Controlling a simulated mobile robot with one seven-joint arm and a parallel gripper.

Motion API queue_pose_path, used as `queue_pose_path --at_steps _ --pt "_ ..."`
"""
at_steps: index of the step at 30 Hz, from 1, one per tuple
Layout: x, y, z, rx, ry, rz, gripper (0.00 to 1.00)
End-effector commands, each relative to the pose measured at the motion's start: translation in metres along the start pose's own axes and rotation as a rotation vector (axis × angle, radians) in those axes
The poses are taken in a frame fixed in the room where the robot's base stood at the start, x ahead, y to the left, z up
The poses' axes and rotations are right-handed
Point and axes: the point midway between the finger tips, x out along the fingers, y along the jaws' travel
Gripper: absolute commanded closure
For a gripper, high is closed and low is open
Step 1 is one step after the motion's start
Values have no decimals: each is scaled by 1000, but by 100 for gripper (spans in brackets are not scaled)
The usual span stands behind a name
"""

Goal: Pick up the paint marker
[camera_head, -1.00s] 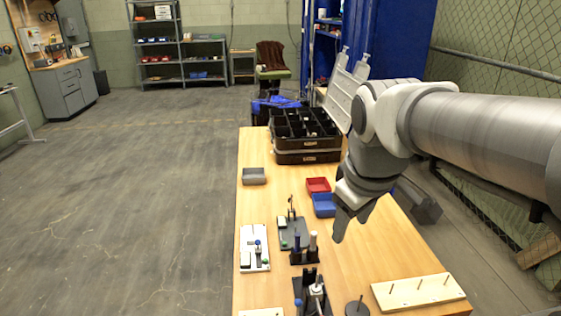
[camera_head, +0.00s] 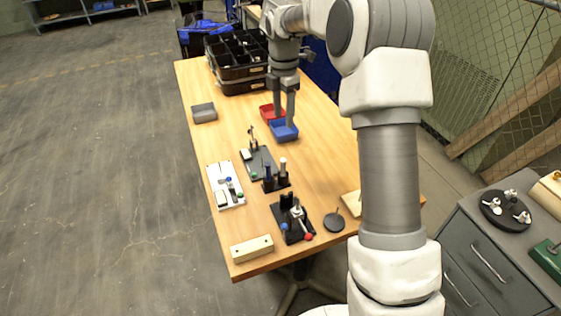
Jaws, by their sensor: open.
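I cannot single out the paint marker for sure. A small black stand (camera_head: 276,184) in the middle of the table holds two upright pen-like items. One is dark blue (camera_head: 267,173), the other is pale-topped (camera_head: 283,167). My gripper (camera_head: 284,118) points down with its two fingers apart and nothing seen between them. In the picture it overlaps the blue bin (camera_head: 285,134), behind the black stand and apart from it. Its exact height over the bin is hard to tell.
A red bin (camera_head: 267,112), grey bin (camera_head: 204,114) and black divided organizer (camera_head: 238,86) stand farther back. Several fixtures, a white board (camera_head: 225,186) and a wooden block (camera_head: 251,249) fill the front. A grey drawer cabinet (camera_head: 500,245) stands at right. The table's left edge strip is clear.

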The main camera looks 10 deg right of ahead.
Motion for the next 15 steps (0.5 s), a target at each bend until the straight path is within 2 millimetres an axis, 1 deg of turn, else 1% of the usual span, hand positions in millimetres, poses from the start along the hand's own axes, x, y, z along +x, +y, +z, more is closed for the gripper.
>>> queue_pose_path --at_steps 3,5,8,15 --pt "10 6 3 -49 10 -10 43" --pt "14 7 4 -61 12 -11 43" --pt "28 7 4 -66 14 -14 43" --pt "79 5 2 -65 14 -15 43"
